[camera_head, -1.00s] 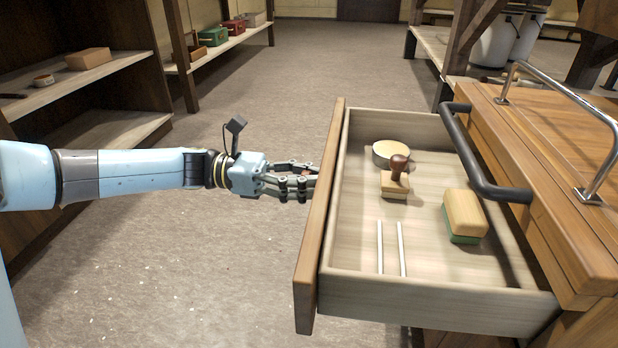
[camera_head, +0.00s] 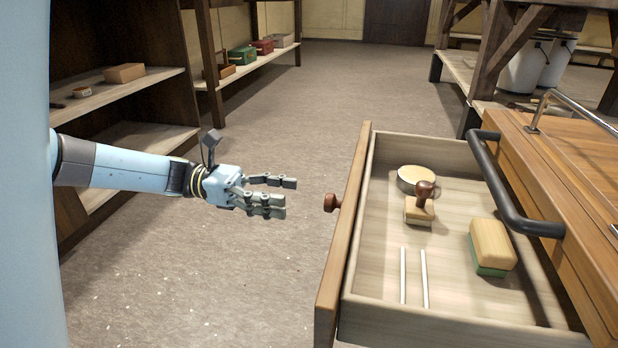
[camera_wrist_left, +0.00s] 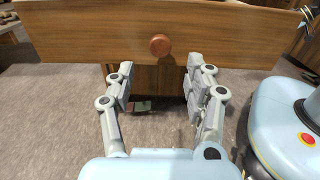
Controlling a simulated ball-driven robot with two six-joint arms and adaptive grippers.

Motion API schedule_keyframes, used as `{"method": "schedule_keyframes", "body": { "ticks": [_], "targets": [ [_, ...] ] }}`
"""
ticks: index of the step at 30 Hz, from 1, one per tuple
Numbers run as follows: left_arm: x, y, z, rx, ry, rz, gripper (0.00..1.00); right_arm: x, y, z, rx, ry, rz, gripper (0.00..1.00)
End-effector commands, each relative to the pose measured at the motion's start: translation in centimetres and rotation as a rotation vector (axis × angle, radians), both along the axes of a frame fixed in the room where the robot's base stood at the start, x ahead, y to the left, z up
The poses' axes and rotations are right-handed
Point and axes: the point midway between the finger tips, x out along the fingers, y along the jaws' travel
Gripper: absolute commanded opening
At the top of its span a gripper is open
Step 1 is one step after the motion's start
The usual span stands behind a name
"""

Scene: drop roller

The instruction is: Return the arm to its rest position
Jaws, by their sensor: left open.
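My left gripper (camera_head: 278,197) is open and empty, to the left of the pulled-out drawer (camera_head: 345,240). Its fingertips point toward the drawer's round brown knob (camera_head: 331,203), with a clear gap between them. In the left wrist view the open fingers (camera_wrist_left: 160,85) stand wide apart, and the knob (camera_wrist_left: 160,45) shows beyond them on the wooden drawer front (camera_wrist_left: 90,40). My left arm comes in from the left, its upper part large at the picture's left edge. My right gripper is not in view.
The drawer holds a round tin (camera_head: 415,180), a stamp (camera_head: 420,207), a sponge-like block (camera_head: 491,246) and two white sticks (camera_head: 413,277). A dark handle (camera_head: 505,190) and metal rail (camera_head: 552,105) are at right. A shelf (camera_head: 120,92) stands at left. The floor (camera_head: 230,280) between is clear.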

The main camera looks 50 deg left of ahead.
Motion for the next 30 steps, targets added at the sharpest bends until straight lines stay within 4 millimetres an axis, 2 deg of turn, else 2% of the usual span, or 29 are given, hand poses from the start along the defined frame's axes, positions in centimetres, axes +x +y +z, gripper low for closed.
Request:
{"method": "schedule_keyframes", "body": {
  "ticks": [3, 7, 24, 27, 30],
  "targets": [
    [-0.9, 1.4, 0.0, 0.001, 0.001, 0.0, 0.53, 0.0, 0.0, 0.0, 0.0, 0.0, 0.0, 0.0],
    [-1.4, 2.0, 0.0, 0.001, 0.001, 0.0, 0.53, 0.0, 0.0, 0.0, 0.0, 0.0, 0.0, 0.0],
    [-1.4, 2.1, 0.0, -0.001, -0.001, -0.001, 0.53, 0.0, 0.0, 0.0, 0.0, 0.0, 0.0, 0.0],
    [-1.3, 1.6, -0.3, -0.02, 0.025, 0.015, 0.53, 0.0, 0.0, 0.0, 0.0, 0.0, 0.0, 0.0],
    [-1.0, -0.2, -1.6, -0.119, 0.155, 0.093, 0.53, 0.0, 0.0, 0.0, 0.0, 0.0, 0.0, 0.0]
  ]
}}
